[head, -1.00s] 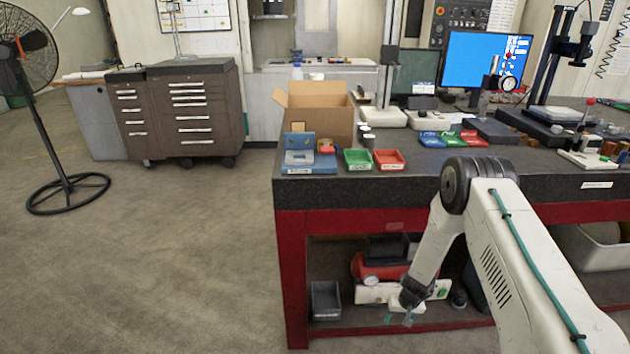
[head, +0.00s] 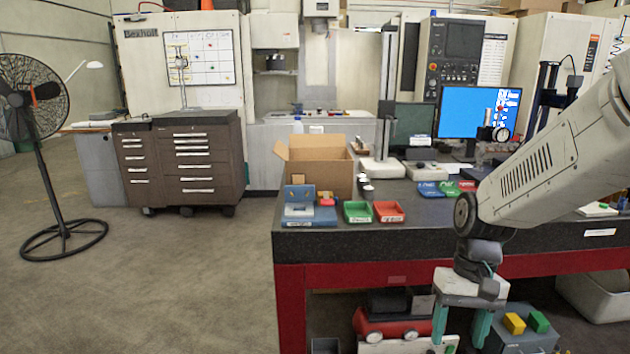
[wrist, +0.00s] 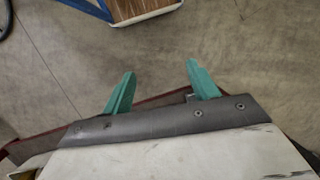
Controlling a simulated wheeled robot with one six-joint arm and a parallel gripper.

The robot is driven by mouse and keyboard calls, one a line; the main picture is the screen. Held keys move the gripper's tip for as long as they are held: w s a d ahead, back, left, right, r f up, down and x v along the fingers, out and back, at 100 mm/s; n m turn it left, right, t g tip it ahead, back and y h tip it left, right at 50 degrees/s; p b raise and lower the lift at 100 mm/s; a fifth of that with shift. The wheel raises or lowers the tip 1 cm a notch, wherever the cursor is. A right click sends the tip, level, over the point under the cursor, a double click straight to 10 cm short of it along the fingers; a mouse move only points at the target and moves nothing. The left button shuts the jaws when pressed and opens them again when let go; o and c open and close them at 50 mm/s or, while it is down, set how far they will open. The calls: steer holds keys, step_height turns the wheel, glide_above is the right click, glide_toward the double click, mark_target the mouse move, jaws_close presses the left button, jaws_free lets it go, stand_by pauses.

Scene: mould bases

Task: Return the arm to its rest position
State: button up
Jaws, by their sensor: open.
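My arm comes in from the right edge of the head view and bends down in front of the bench. My gripper (head: 460,328) hangs pointing down in front of the bench's red front and lower shelf. Its two teal fingers are spread apart with nothing between them. In the wrist view my gripper (wrist: 157,88) also shows its fingers apart, with bare concrete floor beyond them.
The dark-topped bench (head: 420,236) carries a cardboard box (head: 320,165), a green bin (head: 357,212), a red bin (head: 389,212) and a blue fixture (head: 308,215). A red compressor (head: 385,325) sits below. A fan (head: 45,130) stands left. The floor (head: 190,270) left of the bench is clear.

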steer(key=s+d+r+t+h, duration=0.1)
steer(key=s+r+t, duration=0.3)
steer(key=s+r, duration=0.8)
steer(key=shift+s+d+n, duration=0.2)
steer(key=shift+s+n, duration=0.1)
steer(key=shift+s, duration=1.45)
steer(key=shift+r, duration=0.1)
